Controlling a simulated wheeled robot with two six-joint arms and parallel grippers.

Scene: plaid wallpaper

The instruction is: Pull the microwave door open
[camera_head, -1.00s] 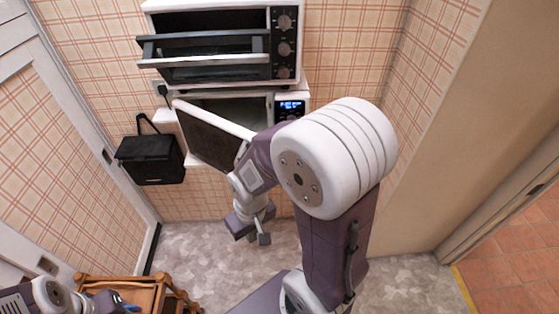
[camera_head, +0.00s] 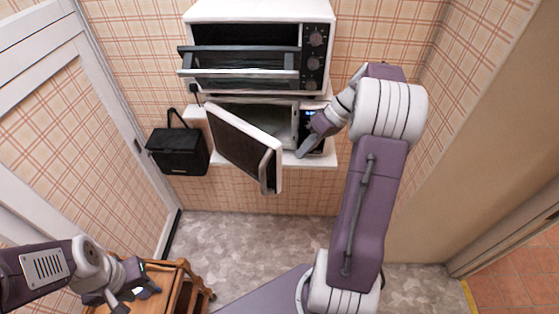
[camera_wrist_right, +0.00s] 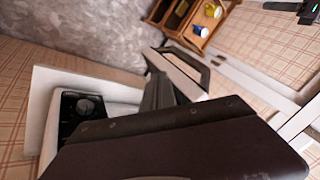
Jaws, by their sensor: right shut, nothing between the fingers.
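The white microwave (camera_head: 325,160) sits under the toaster oven. Its dark-windowed door (camera_head: 240,143) is hinged on the left and stands ajar, swung out toward me, with a gap into the cavity on its right. My right gripper (camera_head: 303,152) is shut and empty, in front of the microwave's right side, to the right of the door's free edge. My left gripper (camera_head: 135,296) looks open and empty at the lower left.
A toaster oven (camera_head: 320,15) with its front flap lowered stands above the microwave. A black bag (camera_head: 178,150) hangs left of the door. A wooden cart (camera_head: 170,275) is at the lower left, with cups in the wrist view. The floor below the door is clear.

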